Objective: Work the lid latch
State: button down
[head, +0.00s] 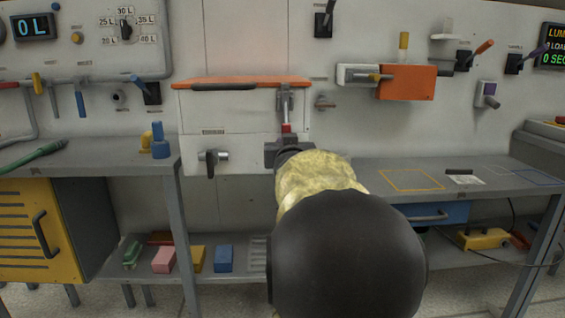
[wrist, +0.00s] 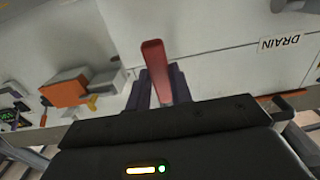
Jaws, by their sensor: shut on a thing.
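The orange lid (head: 262,83) lies level across the top of a white cabinet front in the head view. The grey lid latch (head: 285,98) hangs at its right part, with a red handle (head: 286,128) below. My gripper (head: 286,146) is at the lower end of this handle, partly hidden by my own arm. In the wrist view the red handle (wrist: 155,62) stands between the dark fingers of my gripper (wrist: 158,88), which is shut on it. The latch's catch is hidden in the wrist view.
A drain valve (head: 212,157) sits left of my gripper. A small tap (head: 324,102) and an orange box (head: 407,82) are on the wall to the right. Grey worktops (head: 115,152) flank the cabinet on both sides.

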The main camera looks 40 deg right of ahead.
jog(key=t+b, duration=0.1)
jog(key=b, duration=0.1)
jog(key=shift+w+d+f+h+b, duration=0.3)
jog(key=shift+w+f+b, duration=0.05)
jog(key=shift+w, duration=0.05)
jog(key=shift+r, duration=0.15)
jog(key=c, duration=1.2)
grip_release()
jog(key=shift+c, duration=0.2)
